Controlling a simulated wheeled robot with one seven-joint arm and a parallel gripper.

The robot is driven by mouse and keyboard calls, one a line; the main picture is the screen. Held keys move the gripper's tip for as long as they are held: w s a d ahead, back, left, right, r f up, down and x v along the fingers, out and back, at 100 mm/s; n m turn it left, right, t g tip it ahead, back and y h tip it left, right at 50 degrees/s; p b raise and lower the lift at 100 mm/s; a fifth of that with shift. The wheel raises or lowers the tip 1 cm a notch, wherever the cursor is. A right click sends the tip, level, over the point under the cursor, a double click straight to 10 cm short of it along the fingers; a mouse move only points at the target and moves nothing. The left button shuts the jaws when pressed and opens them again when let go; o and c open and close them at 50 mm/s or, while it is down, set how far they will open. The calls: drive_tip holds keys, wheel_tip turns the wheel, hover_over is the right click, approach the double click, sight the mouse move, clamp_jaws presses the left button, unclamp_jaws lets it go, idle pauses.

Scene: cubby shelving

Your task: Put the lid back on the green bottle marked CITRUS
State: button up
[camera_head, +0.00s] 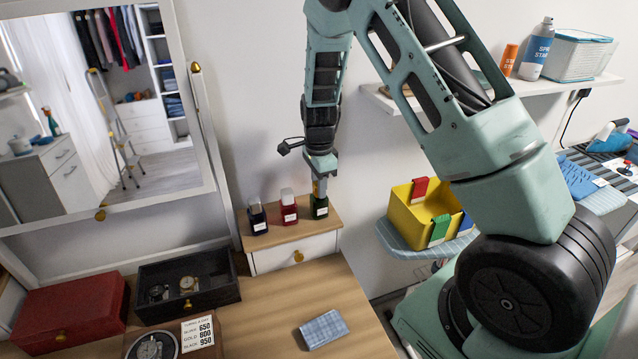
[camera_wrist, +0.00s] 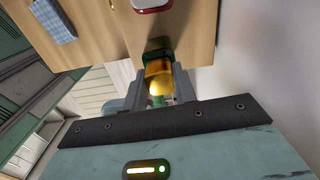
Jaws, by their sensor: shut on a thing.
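The green bottle (camera_head: 320,207) stands upright at the right end of the small raised wooden shelf; its label is too small to read. My gripper (camera_head: 320,185) points down directly above it. In the wrist view my gripper (camera_wrist: 160,84) is shut on a gold lid (camera_wrist: 158,70). The green bottle (camera_wrist: 158,50) shows just beyond the lid there, in line with it. The lid is at the bottle's top; I cannot tell whether it is seated or slightly above.
A red bottle (camera_head: 289,209) and a dark blue bottle (camera_head: 257,218), both capped, stand close to the left on the same shelf (camera_head: 276,235). A mirror (camera_head: 105,110) stands at left. A yellow bin (camera_head: 408,217) is to the right. A folded cloth (camera_head: 324,329) lies on the tabletop.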

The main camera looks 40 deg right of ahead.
drive_tip(key=shift+f, duration=0.1)
idle(0.8)
drive_tip(key=o, duration=1.5)
drive_tip(key=shift+r+p, duration=3.15)
drive_tip(key=shift+r, duration=0.4)
clamp_jaws()
drive_tip(key=shift+f+b, duration=0.35)
drive_tip(key=shift+f, duration=0.1)
